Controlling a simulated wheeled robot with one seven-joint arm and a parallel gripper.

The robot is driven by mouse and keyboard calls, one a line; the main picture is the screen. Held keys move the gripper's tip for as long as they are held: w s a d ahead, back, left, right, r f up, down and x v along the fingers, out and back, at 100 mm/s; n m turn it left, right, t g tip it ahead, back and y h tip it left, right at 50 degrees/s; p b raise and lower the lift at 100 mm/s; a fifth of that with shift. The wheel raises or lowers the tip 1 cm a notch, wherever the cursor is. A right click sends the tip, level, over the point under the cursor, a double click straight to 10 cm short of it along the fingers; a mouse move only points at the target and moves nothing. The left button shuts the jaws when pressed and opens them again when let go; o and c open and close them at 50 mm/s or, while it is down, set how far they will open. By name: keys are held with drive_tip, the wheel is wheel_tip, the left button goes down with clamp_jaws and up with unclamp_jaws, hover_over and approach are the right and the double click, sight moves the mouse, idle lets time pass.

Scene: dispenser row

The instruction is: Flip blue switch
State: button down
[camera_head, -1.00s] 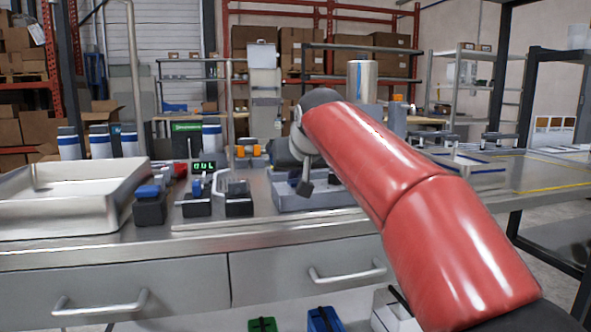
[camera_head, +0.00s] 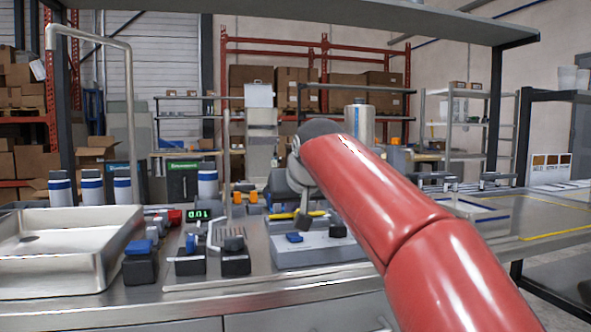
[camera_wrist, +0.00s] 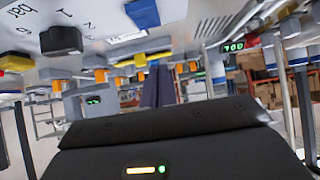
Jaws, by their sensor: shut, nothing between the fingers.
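A grey panel box (camera_head: 330,254) stands on the metal counter and carries a blue switch (camera_head: 294,237) and a black switch (camera_head: 337,230). The blue switch also shows at the top of the wrist view (camera_wrist: 143,13), with the black switch (camera_wrist: 61,40) to its left. My gripper (camera_head: 303,219) is shut and empty. In the head view it appears just above the blue switch; I cannot tell whether they touch. Its dark fingers (camera_wrist: 158,86) show in the wrist view, apart from the blue switch in the picture. The blue switch's exact tilt is unclear.
Another blue-topped black device (camera_head: 140,262) stands beside the metal tray (camera_head: 75,250) at left. More black devices (camera_head: 236,257) and a green-digit display (camera_head: 199,214) stand left of the panel. A yellow part (camera_wrist: 75,60) is near the switches in the wrist view.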

drive_tip(key=shift+w+r, duration=0.1)
drive_tip(key=shift+r, duration=0.4)
drive_tip(key=w+r+v, duration=0.1)
drive_tip(key=v, duration=0.8)
drive_tip(key=shift+r, duration=0.4)
drive_tip(key=shift+s+a, duration=0.1)
drive_tip(key=shift+s, duration=0.05)
drive_tip(key=s+d+f+m+g+h, duration=0.1)
drive_tip(key=s+d+f, duration=0.4)
drive_tip(key=s+f, duration=0.4)
drive_tip(key=s+d+f+m+g+h, duration=0.1)
drive_tip(key=s+d+f, duration=0.4)
drive_tip(key=f, duration=1.1)
drive_tip(key=s+d+f+m+g, duration=0.1)
drive_tip(key=s+d+f, duration=0.4)
drive_tip(key=s+f, duration=0.7)
drive_tip(key=shift+s+f+g+h, duration=0.3)
drive_tip(key=shift+g+h, duration=0.1)
drive_tip(key=shift+g, duration=0.3)
drive_tip(key=c, duration=2.2)
unclamp_jaws()
drive_tip(key=shift+d, duration=0.15)
